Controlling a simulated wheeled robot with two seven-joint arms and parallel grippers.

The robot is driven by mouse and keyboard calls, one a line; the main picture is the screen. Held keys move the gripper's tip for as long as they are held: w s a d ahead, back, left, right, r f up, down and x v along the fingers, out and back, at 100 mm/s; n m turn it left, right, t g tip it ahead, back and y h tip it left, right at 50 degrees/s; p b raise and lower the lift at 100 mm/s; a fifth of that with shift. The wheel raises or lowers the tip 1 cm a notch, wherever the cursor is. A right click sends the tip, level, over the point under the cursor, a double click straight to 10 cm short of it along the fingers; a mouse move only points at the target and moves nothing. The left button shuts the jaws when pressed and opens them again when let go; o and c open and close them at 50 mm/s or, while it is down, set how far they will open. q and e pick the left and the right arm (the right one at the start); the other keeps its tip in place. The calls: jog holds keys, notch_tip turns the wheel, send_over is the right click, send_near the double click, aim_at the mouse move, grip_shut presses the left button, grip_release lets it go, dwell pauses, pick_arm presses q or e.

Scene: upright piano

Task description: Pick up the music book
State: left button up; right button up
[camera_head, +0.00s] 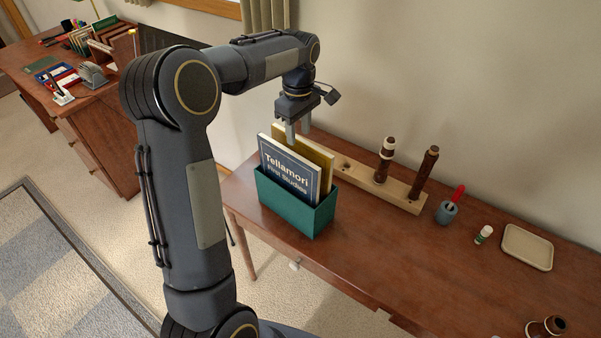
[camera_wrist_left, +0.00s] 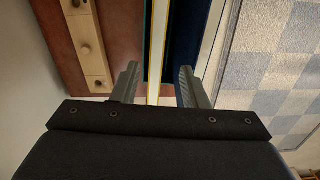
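Two upright books stand in a green holder (camera_head: 297,209) on the wooden desk. The front one is a dark blue book (camera_head: 288,172) titled "Tellamori First Studies". Behind it is a yellow book (camera_head: 318,157); its pale and yellow top edge (camera_wrist_left: 157,45) shows in the left wrist view. My left gripper (camera_head: 298,128) points down over the holder. In the left wrist view my left gripper (camera_wrist_left: 158,75) is open, its fingers on either side of the yellow book's edge with gaps visible. Whether the fingertips reach below the book's top is unclear. My right gripper is not in view.
A wooden rack (camera_head: 393,188) with two dark wooden pieces stands behind and right of the holder. Further right are a grey cup (camera_head: 447,212) with a red-handled tool, a small white bottle (camera_head: 483,235) and a beige tray (camera_head: 527,247). The wall is close behind.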

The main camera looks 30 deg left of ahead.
aim_at(301, 139)
pick_arm(q)
jog(key=f, duration=0.2)
jog(key=f+p, duration=0.1)
jog(key=f, duration=0.3)
jog(key=shift+w+d, duration=0.15)
jog(key=shift+d, duration=0.1)
grip_shut()
jog(key=shift+r, duration=0.1)
